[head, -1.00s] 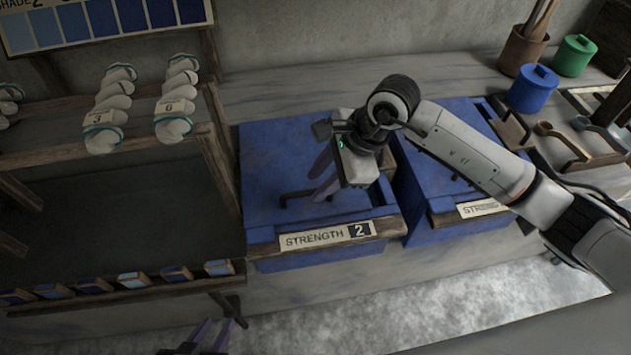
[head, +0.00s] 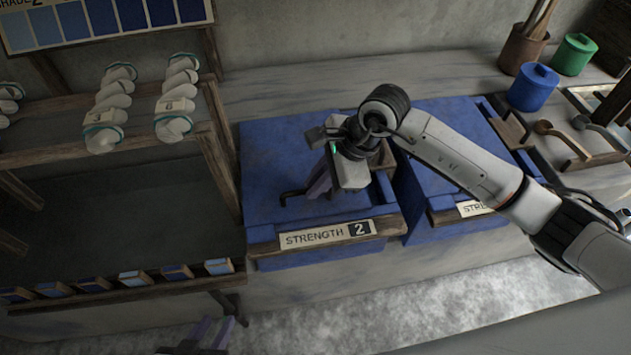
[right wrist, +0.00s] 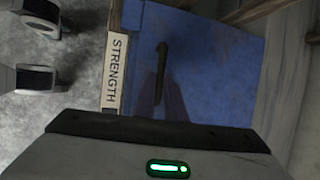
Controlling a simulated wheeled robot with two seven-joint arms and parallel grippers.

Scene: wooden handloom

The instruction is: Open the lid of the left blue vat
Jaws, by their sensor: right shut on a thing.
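The left blue vat (head: 275,265) bears a "STRENGTH 2" label, and its blue lid (head: 270,150) lies flat and closed. A dark bar handle (head: 290,196) stands on the lid; it also shows in the right wrist view (right wrist: 161,70). My right gripper (head: 318,190) reaches down over the lid, its purple fingers shut on the handle; its body hides part of the handle and lid. In the right wrist view the fingers (right wrist: 165,98) lie at the handle. My left gripper (head: 210,332) is low at the bottom edge, empty, its fingertips apart.
A second blue vat (head: 450,150) stands just right, partly behind my right arm. A wooden rack (head: 212,150) with white yarn skeins (head: 172,110) stands close on the left. A blue pot (head: 533,87) and a green pot (head: 574,54) stand at the back right.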

